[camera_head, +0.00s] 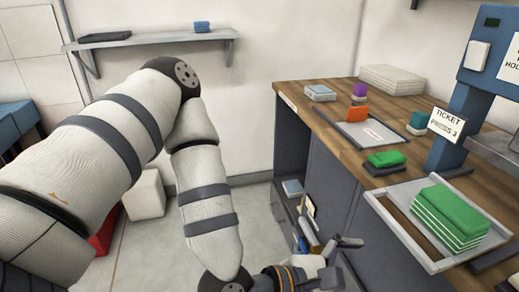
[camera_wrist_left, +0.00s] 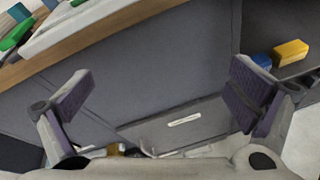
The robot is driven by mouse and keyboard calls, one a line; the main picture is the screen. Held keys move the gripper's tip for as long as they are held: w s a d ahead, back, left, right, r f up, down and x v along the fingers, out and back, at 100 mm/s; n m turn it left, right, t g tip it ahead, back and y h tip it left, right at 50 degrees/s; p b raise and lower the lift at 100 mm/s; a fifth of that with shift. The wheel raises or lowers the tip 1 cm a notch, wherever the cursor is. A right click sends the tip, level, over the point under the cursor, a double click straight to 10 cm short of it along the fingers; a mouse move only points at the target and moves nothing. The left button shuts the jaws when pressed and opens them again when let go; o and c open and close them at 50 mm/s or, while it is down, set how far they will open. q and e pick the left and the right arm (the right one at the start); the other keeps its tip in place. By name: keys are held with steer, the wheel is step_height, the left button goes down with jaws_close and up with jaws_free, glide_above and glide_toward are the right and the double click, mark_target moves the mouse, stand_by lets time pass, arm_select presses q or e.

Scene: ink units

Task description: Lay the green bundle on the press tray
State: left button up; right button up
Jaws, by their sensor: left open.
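A green bundle (camera_head: 455,214), a stack of green and white layers, lies on a light grey tray (camera_head: 405,238) at the front right, below the press (camera_head: 465,120) with the sign "TICKET PRESS 3". My left gripper (camera_head: 345,262) is low in front of the counter, left of that tray and apart from it. In the left wrist view my left gripper (camera_wrist_left: 162,95) is open, with nothing between its fingers but the dark cabinet front behind. My right gripper is not in view.
The wooden counter (camera_head: 330,92) holds a smaller green block on a dark base (camera_head: 385,158), an orange piece (camera_head: 357,114) and a blue-grey box (camera_head: 320,92). A yellow block (camera_wrist_left: 290,52) sits at the right of the wrist view. A wall shelf (camera_head: 150,40) is at the back left.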

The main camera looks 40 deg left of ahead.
arm_select(q)
steer(key=s+a+f+m+g+y, duration=0.2)
steer(key=s+f+m+g, duration=0.25)
steer(key=s+f, duration=0.35)
steer(key=s+a+f+m+g+y, duration=0.2)
steer(key=s+a+f+m+g, duration=0.1)
steer(key=s+f+m, duration=0.5)
steer(key=s+a+f+m+g+y+p, duration=0.1)
steer(key=s+a+f+m+g+y, duration=0.1)
steer(key=s+a+m, duration=0.3)
steer(key=s+a+f+m+g+y, duration=0.2)
steer(key=s+a+m, duration=0.4)
steer(key=s, duration=0.3)
steer(key=shift+a+f+g+y+p, duration=0.4)
steer(key=shift+a+g+y, duration=0.25)
steer(key=shift+g, duration=0.3)
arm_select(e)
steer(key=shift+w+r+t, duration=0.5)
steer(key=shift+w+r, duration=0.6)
arm_select(q)
steer(key=shift+r, duration=0.1)
